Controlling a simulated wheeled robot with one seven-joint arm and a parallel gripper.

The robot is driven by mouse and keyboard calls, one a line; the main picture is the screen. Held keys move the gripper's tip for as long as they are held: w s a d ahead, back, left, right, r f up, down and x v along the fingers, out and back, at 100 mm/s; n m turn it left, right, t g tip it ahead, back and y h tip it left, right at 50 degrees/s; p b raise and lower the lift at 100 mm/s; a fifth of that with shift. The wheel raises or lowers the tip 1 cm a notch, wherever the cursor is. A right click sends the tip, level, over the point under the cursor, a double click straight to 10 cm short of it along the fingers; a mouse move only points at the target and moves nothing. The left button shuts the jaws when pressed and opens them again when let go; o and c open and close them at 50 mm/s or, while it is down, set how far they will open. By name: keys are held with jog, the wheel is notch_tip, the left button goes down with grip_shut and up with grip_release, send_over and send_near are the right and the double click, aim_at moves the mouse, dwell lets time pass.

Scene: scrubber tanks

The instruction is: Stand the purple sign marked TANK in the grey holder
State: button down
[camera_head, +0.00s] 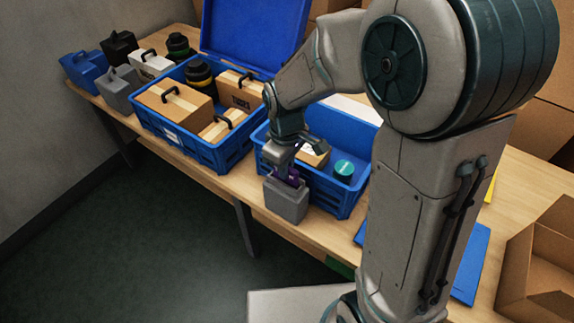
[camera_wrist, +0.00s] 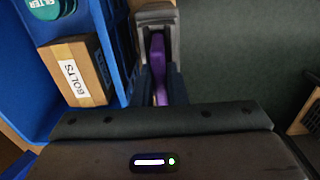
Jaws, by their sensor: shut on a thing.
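The purple sign (camera_wrist: 158,62) is held between the fingers of my gripper (camera_wrist: 160,88), which is shut on it. In the wrist view its far end reaches into the opening of the grey holder (camera_wrist: 172,14). In the head view only a small purple part (camera_head: 292,179) shows, at the mouth of the grey holder (camera_head: 286,204). My gripper (camera_head: 283,165) is right above the holder. The holder stands at the table's front edge. The word on the sign cannot be read, and whether its lower edge rests on the holder's floor is hidden.
Beside the holder is a blue crate (camera_head: 341,203) with a box marked BOLTS (camera_wrist: 77,73) and a teal-topped filter can (camera_head: 344,169). A larger lidded blue crate (camera_head: 212,154) holds several boxes. An open cardboard box (camera_head: 541,252) stands at right.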

jog(key=shift+f+b, duration=0.35)
jog(key=shift+f, duration=0.25)
dwell(0.8)
jog(key=shift+c, duration=2.4)
grip_release()
jog(key=shift+r+p, duration=2.8)
jog(key=shift+r, duration=0.75)
